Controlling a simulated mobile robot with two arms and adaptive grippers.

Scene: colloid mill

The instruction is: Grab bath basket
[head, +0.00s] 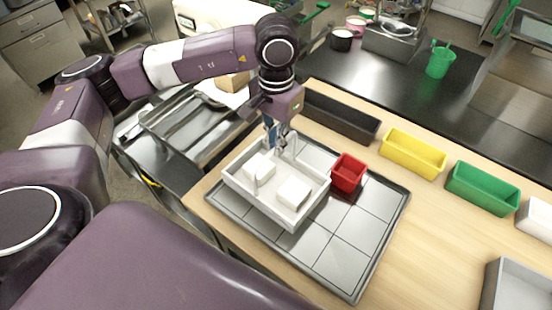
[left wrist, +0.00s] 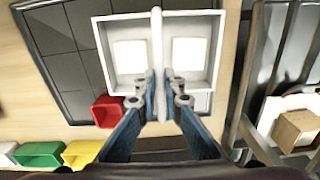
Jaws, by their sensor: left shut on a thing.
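The bath basket, a light grey-white open box (head: 258,206), is over the left part of a dark gridded tray (head: 342,248). It holds two white blocks (head: 259,167) (head: 294,193), one on each side of its central handle bar. My left gripper (head: 274,138) points down at the basket's far end. In the left wrist view its blue fingers (left wrist: 159,82) are shut on the handle bar (left wrist: 157,45) of the basket. I cannot tell whether the basket touches the tray. My right gripper is not in view.
A red bin (head: 348,172) stands right beside the basket. Black (head: 340,116), yellow (head: 412,154) and green (head: 482,188) bins line the wooden table's back. Metal trays (head: 185,125) lie to the left. The gridded tray's right part is clear.

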